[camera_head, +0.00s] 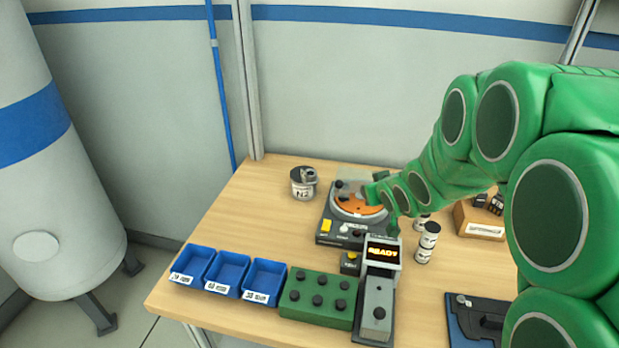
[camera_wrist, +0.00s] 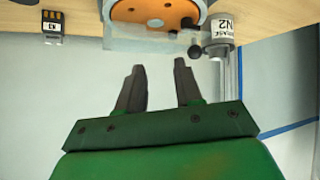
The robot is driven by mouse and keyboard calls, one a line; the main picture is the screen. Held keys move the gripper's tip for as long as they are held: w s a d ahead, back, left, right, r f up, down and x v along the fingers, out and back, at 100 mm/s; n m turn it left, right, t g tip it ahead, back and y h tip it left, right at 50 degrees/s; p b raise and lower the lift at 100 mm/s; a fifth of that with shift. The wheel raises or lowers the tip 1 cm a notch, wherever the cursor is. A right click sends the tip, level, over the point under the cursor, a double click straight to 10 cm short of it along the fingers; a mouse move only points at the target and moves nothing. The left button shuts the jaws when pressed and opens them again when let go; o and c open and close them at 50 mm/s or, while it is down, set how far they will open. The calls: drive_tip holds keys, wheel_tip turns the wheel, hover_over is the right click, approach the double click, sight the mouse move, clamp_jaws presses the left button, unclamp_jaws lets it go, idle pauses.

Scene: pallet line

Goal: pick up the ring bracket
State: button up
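I cannot pick out the ring bracket for certain. A small grey part (camera_head: 308,174) sits on top of the white N2 can (camera_head: 300,190); its shape is too small to tell. The can also shows at the upper right of the wrist view (camera_wrist: 218,37). A grey device with an orange disc (camera_head: 350,203) stands right of the can, and the disc shows at the top of the wrist view (camera_wrist: 155,10). My gripper (camera_wrist: 160,80) is open and empty, its two dark fingers apart. In the head view it is over the device's right side, its fingertips mostly hidden.
Blue bins (camera_head: 228,272) line the table's front left, beside a green block with knobs (camera_head: 318,297). A READY display (camera_head: 382,252) stands at the front middle. Stacked white-and-black cans (camera_head: 427,242) and a cardboard box (camera_head: 480,222) are to the right.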

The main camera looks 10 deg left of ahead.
drive_tip(key=w+a+f+n+y, duration=0.1)
drive_tip(key=w+a+n+y, duration=0.15)
drive_tip(key=a, duration=0.55)
drive_tip(key=y, duration=0.4)
approach(305, 172)
drive_tip(key=a+f, duration=0.1)
drive_tip(key=a, duration=0.1)
drive_tip(key=shift+n+t, duration=0.25)
drive_tip(key=shift+t, duration=0.05)
drive_tip(key=shift+w+d+x, duration=0.15)
drive_tip(key=shift+x, duration=1)
drive_tip(key=shift+w+d+x, duration=0.1)
drive_tip(key=shift+w+x, duration=0.05)
drive_tip(key=shift+x, duration=1.05)
drive_tip(key=shift+w+d+x, duration=0.15)
drive_tip(key=shift+x, duration=1)
drive_tip(key=shift+r, duration=0.15)
drive_tip(key=shift+c, duration=0.3)
clamp_jaws()
